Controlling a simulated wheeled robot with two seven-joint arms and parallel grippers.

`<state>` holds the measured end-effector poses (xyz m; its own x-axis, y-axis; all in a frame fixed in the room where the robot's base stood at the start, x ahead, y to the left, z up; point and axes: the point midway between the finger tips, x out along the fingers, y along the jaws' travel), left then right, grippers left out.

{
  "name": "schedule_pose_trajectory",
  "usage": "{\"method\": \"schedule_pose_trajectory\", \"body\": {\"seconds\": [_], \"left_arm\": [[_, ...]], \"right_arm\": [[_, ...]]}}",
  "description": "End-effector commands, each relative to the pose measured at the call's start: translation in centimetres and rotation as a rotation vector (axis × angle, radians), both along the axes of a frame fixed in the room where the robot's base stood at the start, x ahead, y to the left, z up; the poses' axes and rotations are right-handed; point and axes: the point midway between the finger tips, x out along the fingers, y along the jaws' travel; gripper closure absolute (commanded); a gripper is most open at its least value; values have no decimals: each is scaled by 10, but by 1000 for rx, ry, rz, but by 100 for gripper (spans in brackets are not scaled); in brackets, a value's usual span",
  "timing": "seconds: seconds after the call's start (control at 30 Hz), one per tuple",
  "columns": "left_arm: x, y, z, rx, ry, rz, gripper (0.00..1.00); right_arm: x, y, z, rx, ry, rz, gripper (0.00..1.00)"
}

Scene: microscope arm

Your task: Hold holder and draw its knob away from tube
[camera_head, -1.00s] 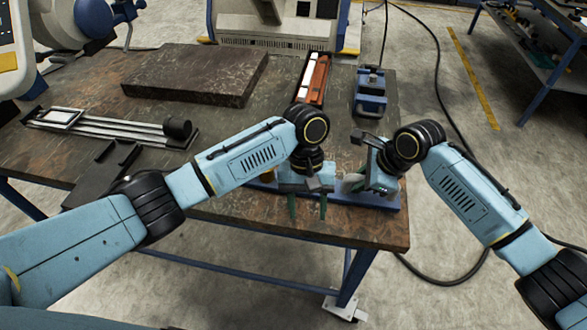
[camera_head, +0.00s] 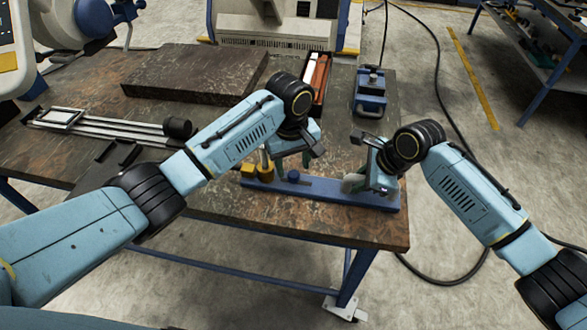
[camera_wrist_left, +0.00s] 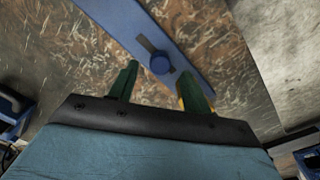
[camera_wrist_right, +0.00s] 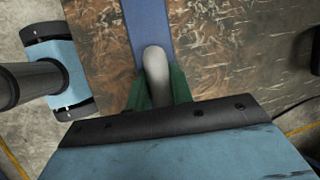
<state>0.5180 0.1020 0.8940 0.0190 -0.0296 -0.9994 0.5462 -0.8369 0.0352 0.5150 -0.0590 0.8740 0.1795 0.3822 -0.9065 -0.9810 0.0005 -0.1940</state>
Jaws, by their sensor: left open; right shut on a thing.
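The blue holder (camera_head: 325,190) is a long flat bar lying along the table's front edge. Its round blue knob (camera_head: 293,176) stands at a dark slot. A brass upright tube-like piece (camera_head: 265,166) and a yellow block (camera_head: 248,170) are at its left end. My left gripper (camera_head: 291,160) is open and empty above the bar near the knob. In the left wrist view the knob (camera_wrist_left: 160,63) lies just past the open green fingertips. My right gripper (camera_head: 358,181) is shut on a pale rounded grip (camera_wrist_right: 156,68) at the bar's right end.
A dark stone slab (camera_head: 195,75), a metal rail fixture (camera_head: 100,123), an orange-brown box (camera_head: 318,80) and a blue device (camera_head: 371,92) stand farther back on the table (camera_head: 230,205). The table's front edge is close to the holder.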

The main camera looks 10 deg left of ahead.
Motion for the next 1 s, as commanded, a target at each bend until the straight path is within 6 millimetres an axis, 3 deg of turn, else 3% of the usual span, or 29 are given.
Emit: {"method": "schedule_pose_trajectory", "body": {"seconds": [0.2,0.53,0.9,1.0], "left_arm": [[0,-1,-22,-1,1,-1,51],[0,-1,-25,-1,-1,-2,51],[0,-1,-24,-1,-1,-2,100],[0,-1,-24,-1,-1,-2,100]], "right_arm": [[1,1,3,6,-5,0,100],[1,1,3,6,-5,0,100],[1,1,3,5,-5,0,100],[1,1,3,5,-5,0,100]]}}
